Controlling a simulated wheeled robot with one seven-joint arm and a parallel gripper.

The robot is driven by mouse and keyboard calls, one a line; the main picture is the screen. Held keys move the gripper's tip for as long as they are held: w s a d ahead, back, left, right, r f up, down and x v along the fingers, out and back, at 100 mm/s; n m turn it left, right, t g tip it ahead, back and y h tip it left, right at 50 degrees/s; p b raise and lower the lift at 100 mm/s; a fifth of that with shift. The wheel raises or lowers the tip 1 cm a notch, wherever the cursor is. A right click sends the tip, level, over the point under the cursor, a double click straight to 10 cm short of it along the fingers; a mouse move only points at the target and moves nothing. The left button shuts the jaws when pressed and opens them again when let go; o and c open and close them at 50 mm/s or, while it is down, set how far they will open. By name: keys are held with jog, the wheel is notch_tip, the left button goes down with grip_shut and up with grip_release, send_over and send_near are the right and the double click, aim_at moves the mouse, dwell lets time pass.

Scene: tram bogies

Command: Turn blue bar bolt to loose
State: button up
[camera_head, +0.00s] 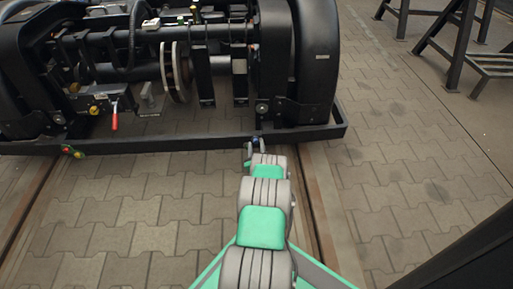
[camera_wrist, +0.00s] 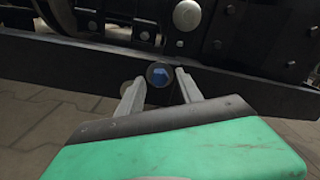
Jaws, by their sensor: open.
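The blue bar bolt (camera_wrist: 159,75) sits on the black lower bar (camera_wrist: 230,87) of the bogie frame. In the wrist view its blue head lies between and just beyond the tips of my gripper (camera_wrist: 157,80). The two grey fingers are apart, one on each side of the bolt, with nothing held. I cannot tell whether either finger touches it. In the head view my gripper (camera_head: 255,149) is at the bar (camera_head: 200,144), right of its middle, and the bolt (camera_head: 256,139) shows small and dark there.
The black bogie (camera_head: 200,70) fills the upper left, with a red-handled lever (camera_head: 114,116) below. A green and red fitting (camera_head: 72,152) is on the bar's left. Rails (camera_head: 318,205) run along the paved floor. Black metal stands (camera_head: 460,45) are at the upper right.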

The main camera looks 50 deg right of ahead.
jog(key=shift+c, duration=0.4)
grip_shut()
jog(key=shift+d, duration=0.1)
